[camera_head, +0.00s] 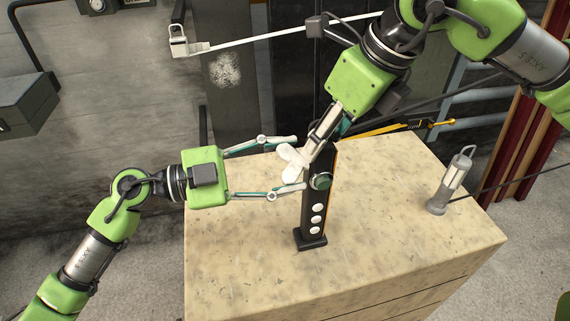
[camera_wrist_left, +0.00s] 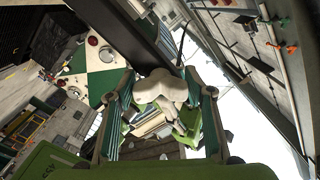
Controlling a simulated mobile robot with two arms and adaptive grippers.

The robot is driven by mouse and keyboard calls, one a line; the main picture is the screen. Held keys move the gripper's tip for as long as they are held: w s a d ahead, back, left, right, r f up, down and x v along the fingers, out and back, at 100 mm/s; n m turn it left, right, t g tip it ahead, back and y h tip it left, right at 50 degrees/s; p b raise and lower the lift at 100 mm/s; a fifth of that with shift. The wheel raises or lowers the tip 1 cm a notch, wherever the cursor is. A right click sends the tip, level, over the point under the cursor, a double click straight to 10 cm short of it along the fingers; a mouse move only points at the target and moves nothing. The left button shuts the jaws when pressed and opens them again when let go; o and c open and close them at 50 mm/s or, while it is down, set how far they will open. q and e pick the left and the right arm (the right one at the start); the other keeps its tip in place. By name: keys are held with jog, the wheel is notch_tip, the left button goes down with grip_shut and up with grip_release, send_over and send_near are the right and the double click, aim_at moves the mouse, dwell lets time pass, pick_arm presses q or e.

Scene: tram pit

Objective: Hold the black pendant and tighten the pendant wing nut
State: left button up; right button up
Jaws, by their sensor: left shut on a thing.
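The black pendant (camera_head: 313,222) stands upright on the pale worktop, with several white round buttons down its front. The white pendant wing nut (camera_head: 290,158) is at its upper left side. It also shows in the left wrist view (camera_wrist_left: 162,88), between my left fingers. The far finger's contact is partly hidden.
The worktop (camera_head: 400,225) is bare to the right of the pendant except for a grey lantern-like lamp (camera_head: 453,182). A yellow-and-black bar (camera_head: 400,127) lies along its back edge. A grey wall box (camera_head: 25,105) is at the left.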

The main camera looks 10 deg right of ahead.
pick_arm(q)
jog(key=m, duration=0.5)
jog(key=shift+w+r+m, duration=0.2)
jog(key=shift+m, duration=0.1)
jog(key=m, duration=0.4)
jog(key=shift+r+m, duration=0.2)
jog(key=shift+m, duration=0.1)
jog(key=o, duration=1.1)
jog(key=a, duration=0.8)
jog(key=s+a, duration=0.1)
jog(key=a, duration=0.3)
